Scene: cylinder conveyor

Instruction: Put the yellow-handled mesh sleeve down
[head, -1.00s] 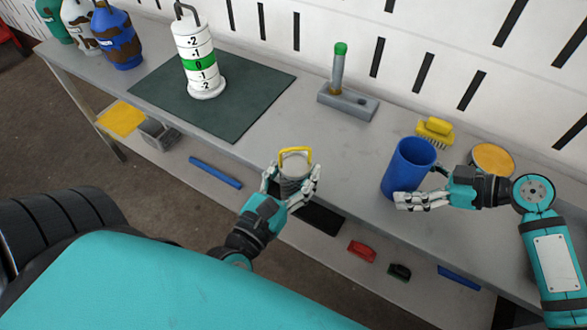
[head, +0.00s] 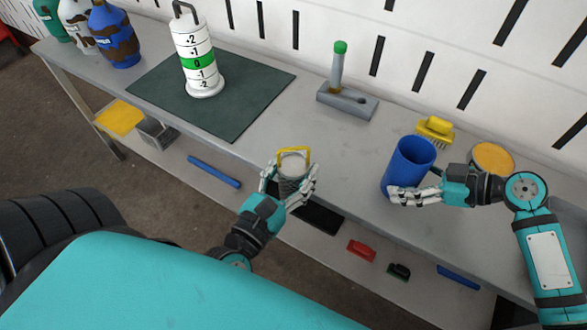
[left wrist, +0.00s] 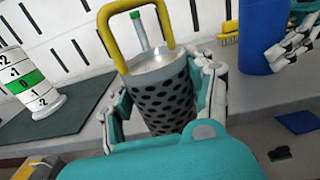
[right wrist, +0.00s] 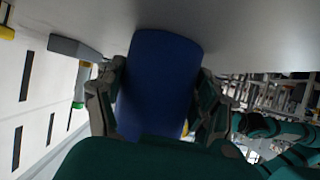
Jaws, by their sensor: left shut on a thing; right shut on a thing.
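The mesh sleeve (head: 291,172) is a grey perforated cylinder with a yellow loop handle. My left gripper (head: 288,182) is shut around it, in front of the table's front edge in the head view. In the left wrist view the sleeve (left wrist: 165,98) sits upright between the fingers, its handle up. My right gripper (head: 410,192) is shut on a blue cylinder (head: 408,165) at the right of the table. The blue cylinder (right wrist: 158,85) also fills the space between the fingers in the right wrist view. Whether its base touches the table is hard to tell.
A green mat (head: 225,118) holds a white and green numbered cylinder (head: 198,62). A grey block with a green-tipped post (head: 345,98), a yellow brush (head: 435,130) and an orange-topped round thing (head: 492,157) stand toward the back. The table's middle (head: 275,125) is bare.

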